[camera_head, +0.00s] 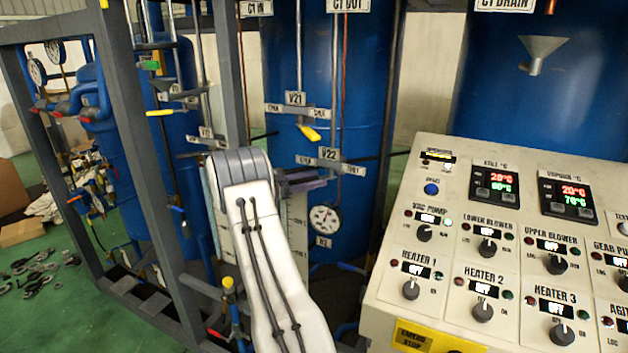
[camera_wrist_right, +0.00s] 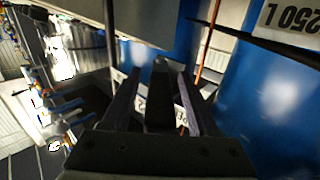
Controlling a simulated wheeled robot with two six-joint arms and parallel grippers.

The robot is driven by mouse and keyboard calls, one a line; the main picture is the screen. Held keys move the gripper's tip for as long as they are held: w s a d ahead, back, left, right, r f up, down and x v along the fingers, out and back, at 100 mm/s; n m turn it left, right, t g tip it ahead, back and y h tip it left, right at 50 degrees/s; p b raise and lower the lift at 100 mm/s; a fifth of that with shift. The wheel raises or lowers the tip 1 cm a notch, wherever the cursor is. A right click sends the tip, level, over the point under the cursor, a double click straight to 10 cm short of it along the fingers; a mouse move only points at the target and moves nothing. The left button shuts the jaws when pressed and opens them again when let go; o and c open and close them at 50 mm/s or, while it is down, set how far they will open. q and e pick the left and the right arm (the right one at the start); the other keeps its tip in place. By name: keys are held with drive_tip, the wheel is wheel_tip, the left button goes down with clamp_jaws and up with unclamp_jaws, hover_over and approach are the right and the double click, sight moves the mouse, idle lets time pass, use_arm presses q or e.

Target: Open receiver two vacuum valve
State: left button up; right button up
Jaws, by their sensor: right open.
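The valve labelled V22 (camera_head: 328,153) is on the blue receiver tank (camera_head: 345,100) in the head view, with a grey plate beneath its label. I see no handle on it; that spot is partly behind my right gripper (camera_head: 303,180). My right gripper is open, its dark purplish fingers pointing right just below the V22 plate. In the right wrist view, the two fingers (camera_wrist_right: 158,90) stand apart with a dark upright piece between them; I cannot tell whether it is the valve handle. A white label shows behind them. My left gripper is not in view.
Valve V21 (camera_head: 296,98) with a yellow handle (camera_head: 309,132) is just above. A round gauge (camera_head: 325,218) hangs below. Grey frame posts (camera_head: 130,130) stand to the left. A control panel (camera_head: 500,240) fills the lower right.

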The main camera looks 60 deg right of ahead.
sight(289, 184)
drive_tip(key=shift+b+v, duration=1.95)
drive_tip(key=shift+v, duration=3.05)
